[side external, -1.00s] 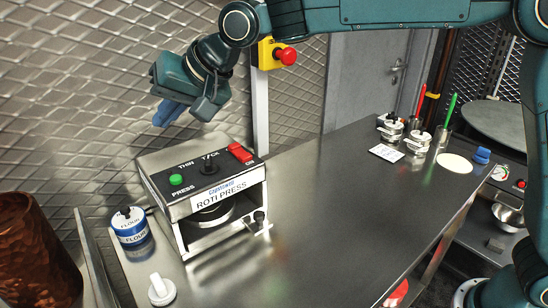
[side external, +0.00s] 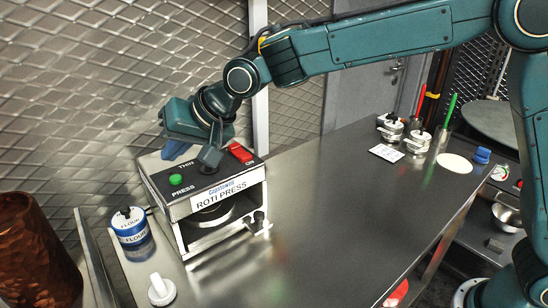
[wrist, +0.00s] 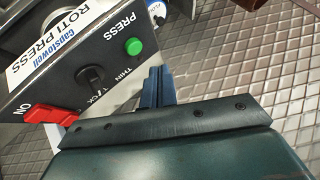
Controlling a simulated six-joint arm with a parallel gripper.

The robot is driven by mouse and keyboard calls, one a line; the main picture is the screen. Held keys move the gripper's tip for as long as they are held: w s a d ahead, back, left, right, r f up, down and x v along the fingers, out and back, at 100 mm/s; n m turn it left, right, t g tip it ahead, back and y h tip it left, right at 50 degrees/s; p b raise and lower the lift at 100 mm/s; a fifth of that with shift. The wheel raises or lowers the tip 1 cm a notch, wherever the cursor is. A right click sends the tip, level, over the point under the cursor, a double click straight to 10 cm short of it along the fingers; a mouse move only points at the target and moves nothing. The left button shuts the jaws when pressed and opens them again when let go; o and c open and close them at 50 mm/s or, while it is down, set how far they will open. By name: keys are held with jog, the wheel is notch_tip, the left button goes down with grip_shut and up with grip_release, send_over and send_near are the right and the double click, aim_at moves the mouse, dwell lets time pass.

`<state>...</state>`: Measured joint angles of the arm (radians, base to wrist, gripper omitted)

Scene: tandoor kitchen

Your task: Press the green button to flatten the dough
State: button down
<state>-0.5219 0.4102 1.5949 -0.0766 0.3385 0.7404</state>
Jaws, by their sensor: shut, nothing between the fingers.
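The roti press (side external: 230,197) stands on the steel table, with a sloped black control panel. Its green button (side external: 176,179) is at the panel's left, beside the word PRESS; it also shows in the wrist view (wrist: 134,46). My gripper (side external: 170,155) is shut and empty, its blue fingers pointing down at the panel's back edge, behind and above the button. In the wrist view the fingertips (wrist: 156,72) lie just beside the button, apart from it. I cannot make out any dough inside the press.
A red switch (side external: 240,153) is on the panel's right; a black knob (wrist: 92,80) is between it and the button. A flour tin (side external: 131,228) and white-handled item (side external: 160,288) stand left. The mesh wall (side external: 90,110) is close behind. The table's middle (side external: 330,210) is clear.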

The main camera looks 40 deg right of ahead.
jog(key=shift+f, duration=1.05)
jog(key=shift+f, duration=0.95)
dwell(2.3)
jog(key=shift+r, duration=0.1)
dwell(0.4)
jog(key=shift+r, duration=3.35)
